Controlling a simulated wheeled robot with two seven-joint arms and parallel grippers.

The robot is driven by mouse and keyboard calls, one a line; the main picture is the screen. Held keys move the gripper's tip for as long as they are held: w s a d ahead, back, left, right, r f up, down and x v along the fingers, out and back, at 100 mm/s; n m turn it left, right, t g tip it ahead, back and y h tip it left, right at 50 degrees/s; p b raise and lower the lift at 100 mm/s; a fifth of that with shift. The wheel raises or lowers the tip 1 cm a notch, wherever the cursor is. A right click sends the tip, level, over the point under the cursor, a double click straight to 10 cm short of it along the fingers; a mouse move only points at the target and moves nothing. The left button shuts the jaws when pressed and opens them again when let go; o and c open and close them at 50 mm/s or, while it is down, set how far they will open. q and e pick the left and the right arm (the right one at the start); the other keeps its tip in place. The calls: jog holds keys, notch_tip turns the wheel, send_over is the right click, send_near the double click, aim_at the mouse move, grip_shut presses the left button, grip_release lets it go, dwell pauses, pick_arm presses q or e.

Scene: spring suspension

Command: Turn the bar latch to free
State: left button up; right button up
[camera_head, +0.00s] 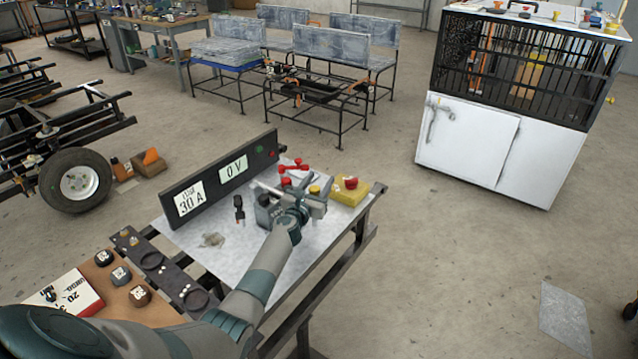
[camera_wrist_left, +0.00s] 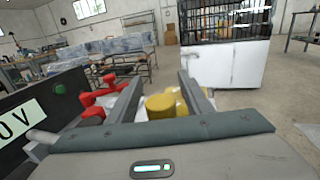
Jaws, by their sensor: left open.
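My left gripper (camera_head: 311,189) reaches over the grey-topped bench (camera_head: 200,232), beside the red handles (camera_head: 292,168). In the left wrist view its two fingers (camera_wrist_left: 159,82) are spread apart. A yellow part (camera_wrist_left: 165,105) shows between and beyond them; I cannot tell whether they touch it. A pale bar (camera_head: 268,189) lies just left of the gripper and may be the bar latch; its end seems to show at the left of the wrist view (camera_wrist_left: 40,136). The gripper hides part of this area, so its setting is unclear. My right gripper is not in view.
A dark panel (camera_head: 215,190) reading 30 A and 0 V stands along the bench's back. A yellow box (camera_head: 346,192) with a red button sits to the right. A white cabinet (camera_head: 465,145) with a pale handle stands farther off. Open floor lies right of the bench.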

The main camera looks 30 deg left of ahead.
pick_arm(q)
jog(key=c, duration=1.1)
jog(key=shift+o, duration=0.2)
